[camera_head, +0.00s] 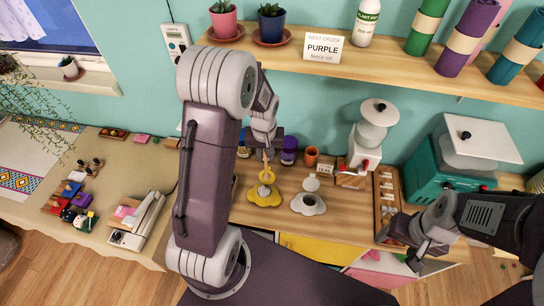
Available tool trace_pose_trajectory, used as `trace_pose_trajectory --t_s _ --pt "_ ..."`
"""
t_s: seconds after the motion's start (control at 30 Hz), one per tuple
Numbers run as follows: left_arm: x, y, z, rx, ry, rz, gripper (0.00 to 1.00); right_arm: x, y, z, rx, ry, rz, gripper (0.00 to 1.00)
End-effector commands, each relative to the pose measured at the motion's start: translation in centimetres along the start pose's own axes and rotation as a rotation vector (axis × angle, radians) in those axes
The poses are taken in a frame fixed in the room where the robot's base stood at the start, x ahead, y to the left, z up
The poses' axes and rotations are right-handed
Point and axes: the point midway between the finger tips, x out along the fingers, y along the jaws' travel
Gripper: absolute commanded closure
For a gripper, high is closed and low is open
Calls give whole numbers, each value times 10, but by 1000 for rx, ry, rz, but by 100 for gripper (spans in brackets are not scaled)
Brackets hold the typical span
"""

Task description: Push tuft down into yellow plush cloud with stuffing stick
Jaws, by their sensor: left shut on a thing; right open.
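My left gripper (266,143) is shut on the stuffing stick (266,164), which points down at the yellow plush cloud (265,200). The cloud lies on the wooden work table. A pale tuft (264,190) shows at the cloud's middle, close under the stick. I cannot tell whether the stick touches it or how deep it sits. A yellow loop or handle shows around the lower stick. My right gripper (416,260) is open and empty at the table's front edge, right of the cloud. My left arm hides part of the table.
A grey-white plush cloud (308,204) lies right of the yellow one. Behind stand a purple jar (289,150) and a brown cup (312,156). A wooden tray (377,205), a white machine (375,125) and a teal machine (430,155) stand to the right.

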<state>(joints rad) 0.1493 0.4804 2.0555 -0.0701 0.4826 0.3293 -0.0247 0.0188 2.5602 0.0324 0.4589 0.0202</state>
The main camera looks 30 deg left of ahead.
Motion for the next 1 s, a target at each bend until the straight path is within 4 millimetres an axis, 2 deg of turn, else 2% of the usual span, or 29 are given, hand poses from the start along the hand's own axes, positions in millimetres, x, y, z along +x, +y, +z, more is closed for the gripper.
trace_pose_trajectory --t_s 0.03,0.13,0.43,1.0 --pt "-7 -2 -1 -6 -3 -2 100 -8 0 -1 0 0 0 34" --pt "-10 -5 -1 -13 -6 -3 100 -12 0 -1 0 0 0 34" --pt "-2 -6 0 -14 -6 -3 100 -4 0 0 0 0 0 34" --pt "68 -6 9 -14 -7 -4 100 58 1 6 0 0 0 34"
